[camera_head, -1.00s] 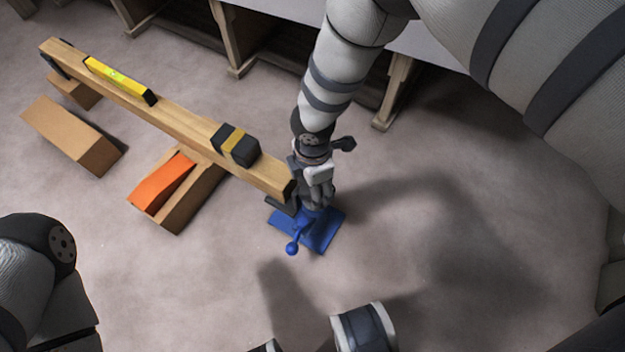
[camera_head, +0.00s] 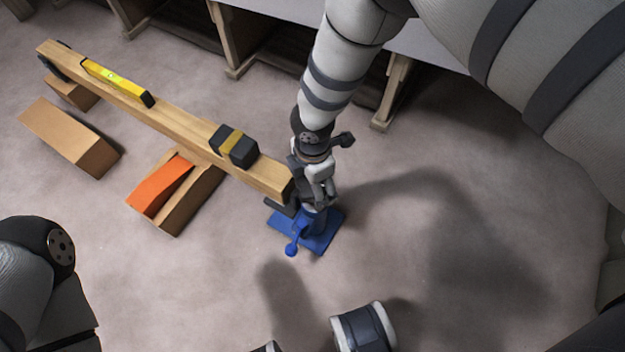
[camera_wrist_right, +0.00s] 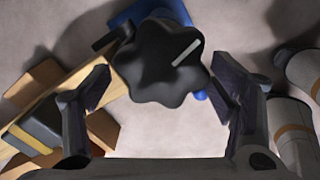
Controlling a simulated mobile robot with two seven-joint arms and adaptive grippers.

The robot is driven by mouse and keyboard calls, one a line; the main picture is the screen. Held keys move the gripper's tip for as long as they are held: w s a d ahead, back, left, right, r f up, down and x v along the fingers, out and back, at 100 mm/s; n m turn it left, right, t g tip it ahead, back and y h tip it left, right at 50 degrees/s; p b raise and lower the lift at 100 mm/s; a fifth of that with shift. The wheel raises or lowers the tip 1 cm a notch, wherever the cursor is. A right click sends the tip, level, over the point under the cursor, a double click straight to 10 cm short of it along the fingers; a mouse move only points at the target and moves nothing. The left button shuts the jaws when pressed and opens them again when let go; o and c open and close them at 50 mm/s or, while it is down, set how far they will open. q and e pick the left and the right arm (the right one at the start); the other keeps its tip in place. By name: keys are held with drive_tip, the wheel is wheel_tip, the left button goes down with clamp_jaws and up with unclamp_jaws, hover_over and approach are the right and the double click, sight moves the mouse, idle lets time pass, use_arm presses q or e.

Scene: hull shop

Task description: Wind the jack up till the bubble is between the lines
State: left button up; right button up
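A wooden beam (camera_head: 180,120) carries a yellow spirit level (camera_head: 117,82) near its far left end; the vial is too small to read the bubble. A blue jack (camera_head: 318,232) stands on the floor at the beam's right end. Its black lobed knob (camera_wrist_right: 160,62), with a white line on it, fills the middle of the right wrist view. My right gripper (camera_wrist_right: 162,80) points down over the jack, one finger on each side of the knob, with thin gaps showing. The right gripper also shows in the head view (camera_head: 316,185). My left gripper is not clearly in view.
A black block with a yellow band (camera_head: 233,146) sits on the beam. An orange wedge (camera_head: 160,186) lies on a wooden block under the beam. Another wooden block (camera_head: 70,138) lies to the left. Benches stand behind. The floor to the right is clear.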

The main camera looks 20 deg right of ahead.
drive_tip(key=shift+a, duration=0.1)
drive_tip(key=shift+r, duration=0.3)
wheel_tip(320, 180, up, 12)
drive_tip(key=shift+f, duration=0.25)
